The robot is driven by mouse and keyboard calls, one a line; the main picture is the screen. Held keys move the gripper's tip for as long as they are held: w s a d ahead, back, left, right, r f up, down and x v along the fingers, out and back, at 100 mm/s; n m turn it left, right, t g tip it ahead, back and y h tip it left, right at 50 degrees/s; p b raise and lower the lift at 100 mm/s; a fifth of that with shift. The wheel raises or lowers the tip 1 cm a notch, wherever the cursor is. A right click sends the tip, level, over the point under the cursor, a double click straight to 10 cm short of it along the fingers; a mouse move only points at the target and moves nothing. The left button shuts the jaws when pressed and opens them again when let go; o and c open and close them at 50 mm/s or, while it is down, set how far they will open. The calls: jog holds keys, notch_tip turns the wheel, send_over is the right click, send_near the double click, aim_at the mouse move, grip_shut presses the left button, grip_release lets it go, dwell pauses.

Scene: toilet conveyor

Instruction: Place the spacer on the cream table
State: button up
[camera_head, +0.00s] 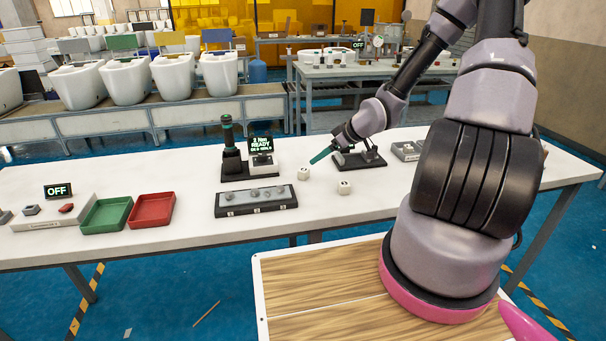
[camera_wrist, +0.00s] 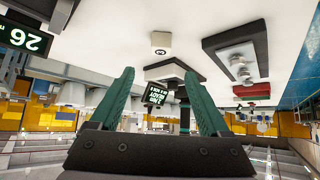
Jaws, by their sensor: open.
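The long cream-white table (camera_head: 325,212) spans the head view, its bare top also showing in the wrist view (camera_wrist: 110,18). Two small white blocks with dark marks stand on it: one (camera_head: 303,174) near the display device, one (camera_head: 344,187) nearer the front edge. I cannot tell whether either is the spacer. One white block (camera_wrist: 161,43) shows beyond my fingertips in the wrist view. My gripper (camera_head: 322,155) has teal fingers and is above the table, behind the blocks. In the wrist view my gripper (camera_wrist: 159,73) is open, with nothing seen held between the fingers.
A dark tray (camera_head: 222,211) holds several grey pieces. Behind it stands a black device with a READY display (camera_head: 262,143). A green tray (camera_head: 106,214) and a red tray (camera_head: 152,210) sit left. A black stand (camera_head: 358,159) is beside my gripper. The front middle is clear.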

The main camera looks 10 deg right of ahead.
aim_at(304, 170)
jog(key=x, duration=0.5)
jog(key=shift+w+a+f, duration=0.1)
jog(key=shift+a+f, duration=0.05)
jog(key=shift+f, duration=0.05)
jog(key=shift+d+f+x, duration=0.1)
jog(key=shift+f+x, duration=0.05)
jog(key=shift+x, duration=1.25)
jog(key=shift+d+f+x, duration=0.15)
jog(key=shift+x, duration=1.2)
jog(key=shift+s, duration=0.25)
grip_shut()
